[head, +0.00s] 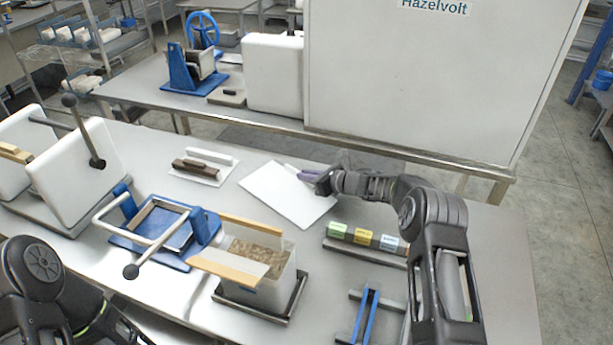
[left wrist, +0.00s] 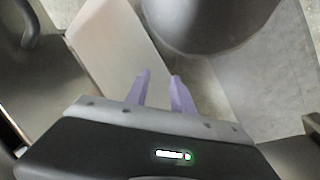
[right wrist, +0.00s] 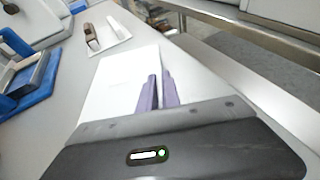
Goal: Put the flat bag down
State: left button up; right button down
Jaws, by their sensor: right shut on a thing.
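The flat bag (head: 285,198) is a thin white sheet at the middle of the table in the head view. My right gripper (head: 308,173) is shut on its upper right edge. In the right wrist view the bag (right wrist: 112,82) extends ahead of the purple fingers (right wrist: 160,82). It looks flat and level, at or close to the tabletop; I cannot tell whether all of it touches. My left gripper (left wrist: 160,78) shows in the left wrist view with its purple fingers apart and nothing between them. The head view shows only my left arm, not its fingertips.
A white plate with a brown-handled tool (head: 197,168) lies left of the bag. A bin of brown substrate (head: 262,252), a blue frame with a lever (head: 150,245) and a rack of coloured blocks (head: 365,240) stand nearer.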

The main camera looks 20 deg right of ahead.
jog(key=shift+f, duration=0.2)
jog(key=c, duration=1.6)
grip_release()
jog(key=shift+r, duration=0.1)
jog(key=shift+o, duration=0.2)
jog(key=shift+r, duration=0.1)
jog(key=shift+r+p, duration=0.15)
jog(key=shift+p, duration=0.15)
jog(key=v, duration=1.2)
